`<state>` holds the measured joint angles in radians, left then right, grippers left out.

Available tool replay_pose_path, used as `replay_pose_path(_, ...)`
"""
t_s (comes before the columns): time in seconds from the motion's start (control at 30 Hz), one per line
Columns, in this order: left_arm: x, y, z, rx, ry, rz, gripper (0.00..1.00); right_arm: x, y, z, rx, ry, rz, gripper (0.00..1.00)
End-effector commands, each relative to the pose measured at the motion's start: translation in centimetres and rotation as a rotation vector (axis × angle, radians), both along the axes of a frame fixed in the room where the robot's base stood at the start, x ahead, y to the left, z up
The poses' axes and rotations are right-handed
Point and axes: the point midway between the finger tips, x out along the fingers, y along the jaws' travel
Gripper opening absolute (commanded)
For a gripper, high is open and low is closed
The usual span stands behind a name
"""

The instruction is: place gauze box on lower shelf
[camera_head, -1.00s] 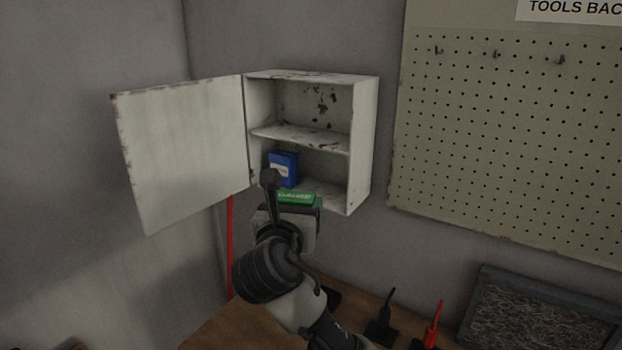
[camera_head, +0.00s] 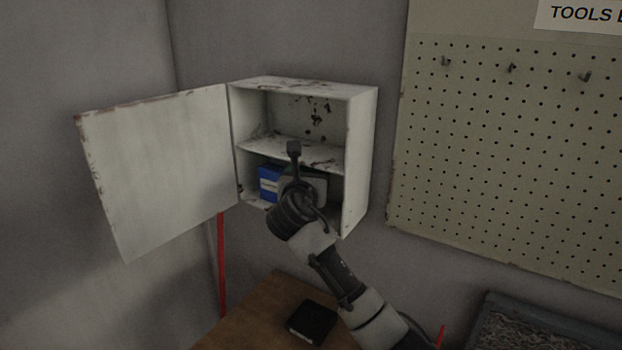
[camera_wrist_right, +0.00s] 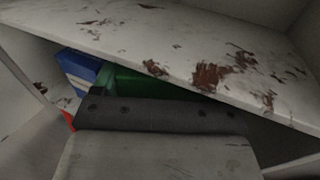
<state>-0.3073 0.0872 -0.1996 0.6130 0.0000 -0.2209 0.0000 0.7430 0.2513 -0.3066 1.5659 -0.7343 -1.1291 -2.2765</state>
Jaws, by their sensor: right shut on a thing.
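The green gauze box (camera_wrist_right: 150,85) shows in the right wrist view beyond my gripper, under the middle shelf (camera_wrist_right: 190,45). In the head view my gripper and wrist hide it. My right gripper (camera_head: 303,188) is shut on the gauze box and reaches into the lower compartment of the white wall cabinet (camera_head: 360,150). The lower shelf, the cabinet's floor, shows only at its front left edge (camera_head: 255,202). I cannot tell whether the box touches it. A blue box (camera_head: 269,183) stands left of my gripper; in the wrist view (camera_wrist_right: 78,68) it is close beside the green box.
The cabinet door (camera_head: 160,165) hangs open to the left. The middle shelf is close above my gripper. The upper compartment is empty. Below are a wooden table (camera_head: 262,310) with a black object (camera_head: 312,322), and a red upright bar (camera_head: 222,265). A pegboard (camera_head: 500,160) is at right.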

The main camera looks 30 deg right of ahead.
Motion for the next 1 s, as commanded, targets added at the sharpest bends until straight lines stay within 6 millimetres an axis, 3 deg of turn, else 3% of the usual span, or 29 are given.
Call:
replay_pose_path(0.2, 1.7, -0.9, 0.8, -0.013, -0.028, 0.004, 0.34, 2.3, -1.7, 0.1, 0.000, 0.000, 0.000, 0.50)
replay_pose_path(0.33, 1.7, -1.1, 1.0, -0.015, -0.028, 0.004, 0.34, 2.5, -1.9, -0.6, 0.000, 0.001, 0.000, 0.50)
replay_pose_path(0.57, 1.2, -1.0, 1.8, -0.014, -0.021, 0.004, 0.34, 2.4, -1.8, -3.4, 0.000, 0.003, 0.001, 0.50)
replay_pose_path(0.9, 0.8, -0.7, 1.6, -0.009, -0.013, 0.002, 0.34, 2.4, -1.8, -3.8, -0.001, 0.001, 0.000, 0.50)
replay_pose_path(0.93, 0.8, -0.6, 1.6, -0.008, -0.014, 0.002, 0.34, 2.4, -1.8, -3.8, 0.000, 0.000, 0.000, 0.79)
replay_pose_path(1.0, 0.8, -0.6, 1.6, -0.008, -0.014, 0.002, 0.34, 2.4, -1.8, -3.8, -0.001, 0.001, 0.000, 0.89)
